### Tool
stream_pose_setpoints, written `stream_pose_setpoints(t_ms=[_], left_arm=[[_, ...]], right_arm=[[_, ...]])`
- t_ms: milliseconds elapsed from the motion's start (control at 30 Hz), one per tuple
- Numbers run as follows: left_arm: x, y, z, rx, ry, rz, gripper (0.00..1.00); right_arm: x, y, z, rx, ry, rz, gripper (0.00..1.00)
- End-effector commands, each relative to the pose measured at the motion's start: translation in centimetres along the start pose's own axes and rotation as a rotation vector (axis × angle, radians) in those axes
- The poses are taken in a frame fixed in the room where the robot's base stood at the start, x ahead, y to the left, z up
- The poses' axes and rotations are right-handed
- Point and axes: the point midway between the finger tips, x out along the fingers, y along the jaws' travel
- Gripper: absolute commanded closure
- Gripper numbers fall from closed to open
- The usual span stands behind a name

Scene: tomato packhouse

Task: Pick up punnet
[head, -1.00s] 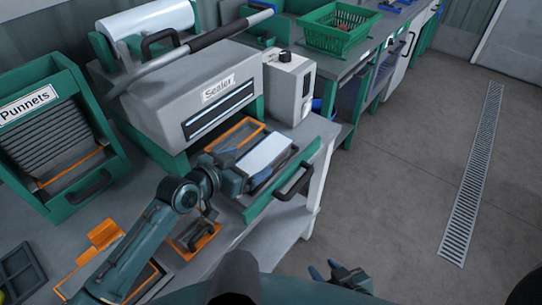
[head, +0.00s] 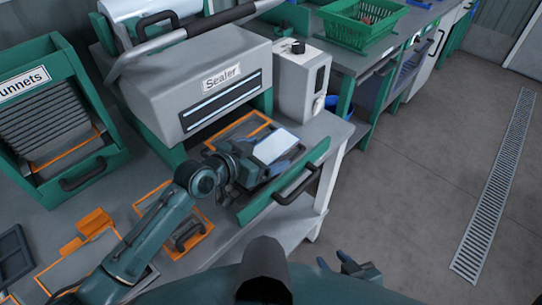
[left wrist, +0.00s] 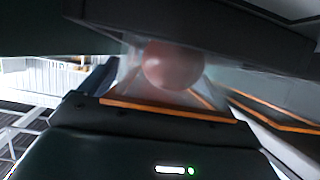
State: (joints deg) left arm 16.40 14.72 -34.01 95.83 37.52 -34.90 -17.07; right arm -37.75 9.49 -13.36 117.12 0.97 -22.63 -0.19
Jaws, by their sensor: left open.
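The punnet (head: 277,146) sits in the sealer's pulled-out drawer, its top a pale, glossy sheet in the head view. In the left wrist view the clear punnet (left wrist: 132,80) holds a round reddish item, with an orange edge in front. My left gripper (head: 270,153) is open at the punnet, with dark blue fingers along its sides. I cannot tell whether they touch it. My right gripper (head: 333,261) is low in the head view, away from the bench, with its fingers apart and empty.
The sealer (head: 200,85) stands right behind the drawer, whose green front (head: 262,203) has a dark handle. A rack of stacked punnets (head: 85,185) is at left. A grey control box (head: 301,82) and a green basket (head: 352,32) stand farther right. The floor at right is clear.

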Motion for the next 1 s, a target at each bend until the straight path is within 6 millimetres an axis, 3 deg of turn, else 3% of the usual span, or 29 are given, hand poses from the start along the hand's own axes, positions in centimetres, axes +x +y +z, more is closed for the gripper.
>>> stream_pose_setpoints(t_ms=[100, 667, 1000], left_arm=[[0.0, 0.0, 0.0, 0.0, 0.0, 0.0, 0.12], [0.0, 0.0, 0.0, 0.0, 0.0, 0.0, 0.58], [-0.4, 0.0, -1.1, 0.002, 0.005, 0.001, 0.58]], right_arm=[[0.1, -0.3, -0.2, 0.002, 0.003, -0.005, 0.64], [-0.1, -0.2, 0.5, 0.011, -0.011, 0.0, 0.64], [-0.2, -0.2, 0.6, 0.012, -0.015, 0.002, 0.64]])
